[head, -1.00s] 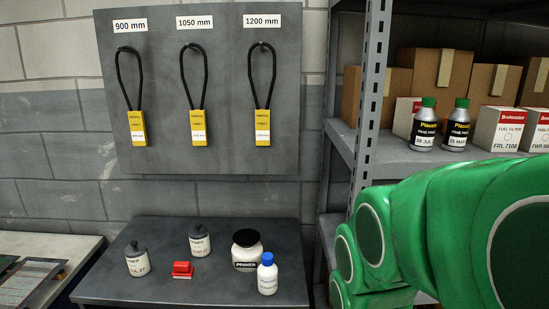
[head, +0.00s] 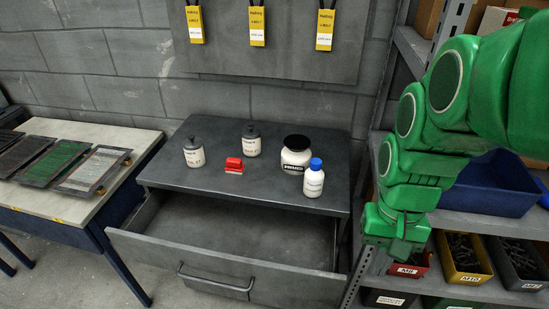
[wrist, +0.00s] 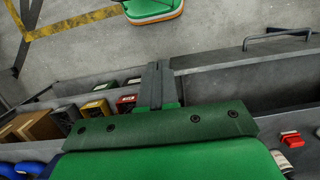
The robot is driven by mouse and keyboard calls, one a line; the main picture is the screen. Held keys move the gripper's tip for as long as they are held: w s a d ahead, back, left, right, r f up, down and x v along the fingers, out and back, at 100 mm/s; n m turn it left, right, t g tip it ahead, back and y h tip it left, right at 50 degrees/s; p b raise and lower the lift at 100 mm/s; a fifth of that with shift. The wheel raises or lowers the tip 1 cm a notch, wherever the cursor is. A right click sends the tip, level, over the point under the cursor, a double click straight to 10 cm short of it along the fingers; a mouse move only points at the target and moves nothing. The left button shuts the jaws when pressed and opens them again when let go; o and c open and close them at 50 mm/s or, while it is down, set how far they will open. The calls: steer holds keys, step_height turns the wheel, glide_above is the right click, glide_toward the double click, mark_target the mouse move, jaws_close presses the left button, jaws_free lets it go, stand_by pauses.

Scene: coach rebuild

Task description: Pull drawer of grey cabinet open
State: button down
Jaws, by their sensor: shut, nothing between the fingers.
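The grey cabinet (head: 255,187) stands against the wall. Its upper drawer (head: 233,231) is pulled well out, and its inside looks empty. The bar handle (head: 215,283) is on the drawer front; the drawer handle also shows at the upper right of the wrist view (wrist: 277,36). My gripper (wrist: 155,68) is shut and empty. Its grey fingers lie together beside the drawer's end, apart from the handle. In the head view my green arm hangs right of the cabinet; the fingertips are not clear there.
Two grey-lidded jars (head: 194,153), a red block (head: 233,165), a black-lidded tub (head: 295,155) and a blue-capped bottle (head: 314,179) stand on the cabinet. Shelving with bins (head: 464,259) is close at right. A table (head: 40,206) stands at left. Floor is free in front.

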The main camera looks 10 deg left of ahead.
steer(key=w+a+f+g, duration=0.1)
steer(key=w+a+f, duration=0.3)
steer(key=w+a, duration=0.55)
steer(key=w+a+f, duration=0.5)
steer(key=w+a, duration=0.4)
steer(key=a, duration=0.2)
steer(key=w+a+f+g, duration=0.1)
steer(key=w+a+f, duration=0.2)
steer(key=a+f, duration=0.55)
steer(key=s+a+f, duration=0.2)
steer(key=s+f, duration=0.6)
